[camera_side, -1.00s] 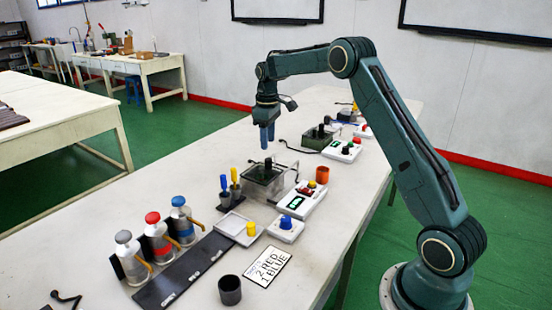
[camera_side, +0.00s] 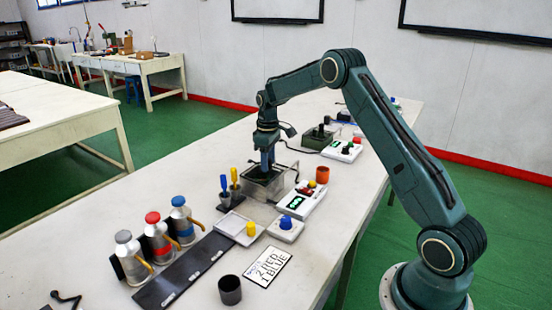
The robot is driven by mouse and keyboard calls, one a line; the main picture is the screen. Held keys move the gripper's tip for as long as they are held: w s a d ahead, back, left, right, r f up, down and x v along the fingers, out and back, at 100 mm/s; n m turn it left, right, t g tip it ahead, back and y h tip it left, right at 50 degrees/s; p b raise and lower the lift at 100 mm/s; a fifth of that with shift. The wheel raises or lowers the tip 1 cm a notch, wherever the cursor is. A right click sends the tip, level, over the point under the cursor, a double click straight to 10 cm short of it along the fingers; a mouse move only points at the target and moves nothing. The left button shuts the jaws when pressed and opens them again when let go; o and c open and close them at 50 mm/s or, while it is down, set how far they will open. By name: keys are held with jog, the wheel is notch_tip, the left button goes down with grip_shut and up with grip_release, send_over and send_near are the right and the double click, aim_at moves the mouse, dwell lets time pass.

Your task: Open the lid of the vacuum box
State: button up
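The vacuum box (camera_side: 258,187) is a clear-walled box with a dark top, standing on the white table right of the blue and yellow tools. My gripper (camera_side: 267,168) points straight down over the middle of the box, its blue fingers at the lid's level. The fingers cover the black knob on the lid, so I cannot tell whether they are shut on it. The lid appears to lie flat on the box.
Bottles with grey, red and blue caps (camera_side: 158,238) stand at the front left. A control panel (camera_side: 302,200), an orange cup (camera_side: 322,174) and a white tray (camera_side: 236,229) are close by. A green device (camera_side: 318,138) stands behind.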

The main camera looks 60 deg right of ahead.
grip_shut()
jog(key=d, duration=0.9)
jog(key=shift+d, duration=0.35)
jog(key=shift+o, duration=0.4)
grip_release()
notch_tip(320, 180, up, 14)
